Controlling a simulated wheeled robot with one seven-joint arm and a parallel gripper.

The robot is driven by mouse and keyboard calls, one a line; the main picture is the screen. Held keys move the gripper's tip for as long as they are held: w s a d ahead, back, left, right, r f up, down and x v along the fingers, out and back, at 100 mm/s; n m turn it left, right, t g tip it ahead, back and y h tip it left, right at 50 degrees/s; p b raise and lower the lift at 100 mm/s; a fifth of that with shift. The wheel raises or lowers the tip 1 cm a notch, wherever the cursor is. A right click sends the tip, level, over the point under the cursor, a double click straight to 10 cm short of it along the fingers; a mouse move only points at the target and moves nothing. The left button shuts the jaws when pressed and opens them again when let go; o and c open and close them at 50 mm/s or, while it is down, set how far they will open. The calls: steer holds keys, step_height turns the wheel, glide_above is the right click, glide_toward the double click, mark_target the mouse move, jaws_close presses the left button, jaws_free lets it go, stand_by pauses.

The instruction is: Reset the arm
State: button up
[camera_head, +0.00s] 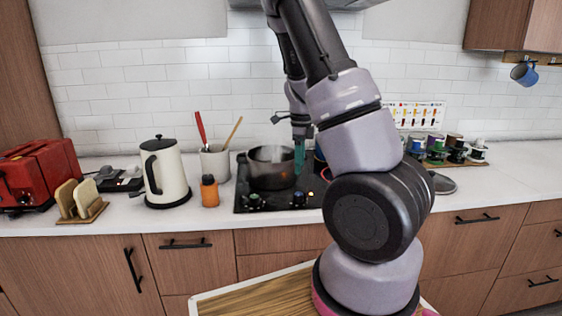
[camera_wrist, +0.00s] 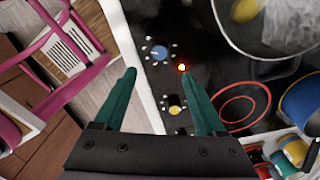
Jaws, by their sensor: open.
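My arm reaches up and over the counter in the head view. My gripper (camera_head: 299,155) points down over the black cooktop (camera_head: 285,205), close to the right side of a dark pot (camera_head: 265,175). In the wrist view, its two green fingers (camera_wrist: 157,72) are spread apart with nothing between them. The cooktop's front edge, knobs and a small lit light lie beneath them. Part of the pot (camera_wrist: 235,38) shows at the upper right, with something yellow inside. My arm hides part of the cooktop in the head view.
Left of the cooktop stand an orange bottle (camera_head: 209,191), a utensil crock (camera_head: 215,162), a white kettle (camera_head: 164,172), a bread rack (camera_head: 80,202) and a red toaster (camera_head: 38,175). Coffee pods on a board (camera_head: 436,164) stand to the right. A blue mug (camera_head: 524,74) hangs at upper right.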

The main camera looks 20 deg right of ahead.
steer(key=s+a+r+n+t+y, duration=0.2)
steer(key=s+a+r+n, duration=0.25)
steer(key=r, duration=0.35)
steer(key=s+a+r+n+t+y, duration=0.1)
steer(key=s+a+r+n, duration=0.25)
steer(key=r+n, duration=0.35)
steer(key=s+a+r+n+t+h, duration=0.1)
steer(key=s+a+r+n+t, duration=0.3)
steer(key=s+r+n, duration=0.5)
step_height(320, 180, up, 2)
steer(key=s+a, duration=0.1)
steer(key=s, duration=0.2)
steer(key=shift+a+r+n, duration=0.15)
steer(key=shift+a+n, duration=0.05)
steer(key=shift+n, duration=0.15)
